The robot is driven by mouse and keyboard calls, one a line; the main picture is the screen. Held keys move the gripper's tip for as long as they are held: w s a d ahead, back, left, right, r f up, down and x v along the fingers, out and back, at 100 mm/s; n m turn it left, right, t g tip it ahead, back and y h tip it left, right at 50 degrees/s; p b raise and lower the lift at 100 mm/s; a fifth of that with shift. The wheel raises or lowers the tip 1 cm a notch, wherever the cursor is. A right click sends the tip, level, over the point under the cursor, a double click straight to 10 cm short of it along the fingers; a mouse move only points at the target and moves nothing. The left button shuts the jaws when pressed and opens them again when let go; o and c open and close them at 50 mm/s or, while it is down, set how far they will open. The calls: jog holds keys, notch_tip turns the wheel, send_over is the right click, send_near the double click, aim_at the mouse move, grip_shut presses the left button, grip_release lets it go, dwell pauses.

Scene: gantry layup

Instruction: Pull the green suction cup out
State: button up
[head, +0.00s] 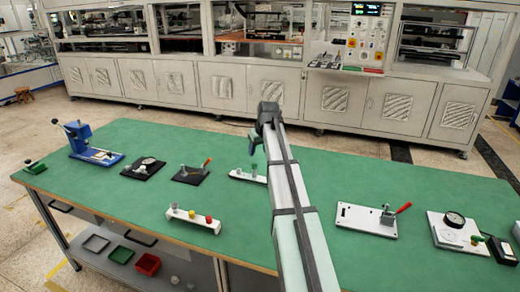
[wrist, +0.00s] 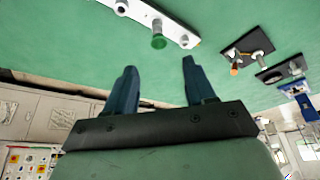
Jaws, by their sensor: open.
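The green suction cup (wrist: 159,41) stands on a white bar (wrist: 178,28) and shows in the wrist view as a grey stem with a green tip. In the head view the white bar (head: 246,176) lies on the green table, partly hidden by my arm. My gripper (wrist: 159,66) is open and empty, with its two blue fingers spread. In the wrist view the cup appears between and beyond the fingertips, apart from them. In the head view my gripper (head: 255,143) is above the table near that bar.
Another white bar (head: 193,219) with red, yellow and grey pieces stands in front. Black plates (head: 190,175) and a blue press (head: 80,138) are to the left. A white plate with a red-handled clamp (head: 367,220) and a gauge (head: 455,220) are to the right.

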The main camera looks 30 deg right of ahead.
aim_at(255, 167)
jog(key=x, duration=1.3)
jog(key=shift+d+f, duration=0.2)
jog(key=shift+f, duration=0.1)
jog(key=shift+c, duration=0.4)
grip_shut()
